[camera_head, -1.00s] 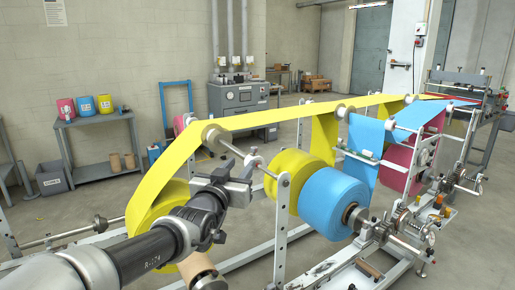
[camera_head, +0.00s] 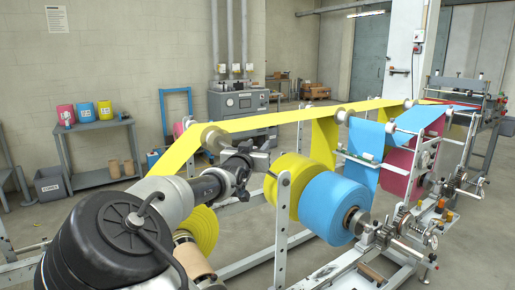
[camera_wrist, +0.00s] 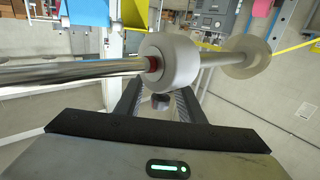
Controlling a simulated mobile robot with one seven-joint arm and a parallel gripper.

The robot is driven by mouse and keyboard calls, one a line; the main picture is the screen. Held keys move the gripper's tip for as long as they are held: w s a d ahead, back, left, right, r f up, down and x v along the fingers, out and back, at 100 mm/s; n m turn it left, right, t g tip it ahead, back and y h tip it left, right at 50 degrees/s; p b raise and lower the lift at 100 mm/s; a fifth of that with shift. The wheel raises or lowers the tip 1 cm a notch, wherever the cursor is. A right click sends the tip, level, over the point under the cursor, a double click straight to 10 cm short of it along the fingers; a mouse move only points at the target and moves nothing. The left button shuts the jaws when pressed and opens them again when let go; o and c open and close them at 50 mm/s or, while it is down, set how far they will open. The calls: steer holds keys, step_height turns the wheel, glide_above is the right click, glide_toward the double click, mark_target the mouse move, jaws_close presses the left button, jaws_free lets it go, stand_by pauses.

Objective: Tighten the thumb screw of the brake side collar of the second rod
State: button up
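A small dark knob (camera_wrist: 160,101), apparently the thumb screw, shows below the collar. My gripper (camera_wrist: 158,92) is open, with one finger on either side of the knob; I see no clear contact. In the head view my gripper (camera_head: 262,158) is beside the yellow web's roller (camera_head: 214,137), and my wrist hides much of the rod there. Which rod this is cannot be told for certain.
A yellow roll (camera_head: 203,228) is partly behind my arm. Another yellow roll (camera_head: 288,180) and a blue roll (camera_head: 330,207) stand right of my gripper, past a perforated upright (camera_head: 282,208). A paler wheel (camera_wrist: 245,57) sits farther along the rod.

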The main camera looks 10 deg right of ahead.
steer(key=shift+w, duration=0.1)
jaws_close()
steer(key=shift+r+p, duration=0.15)
steer(key=shift+p, duration=0.25)
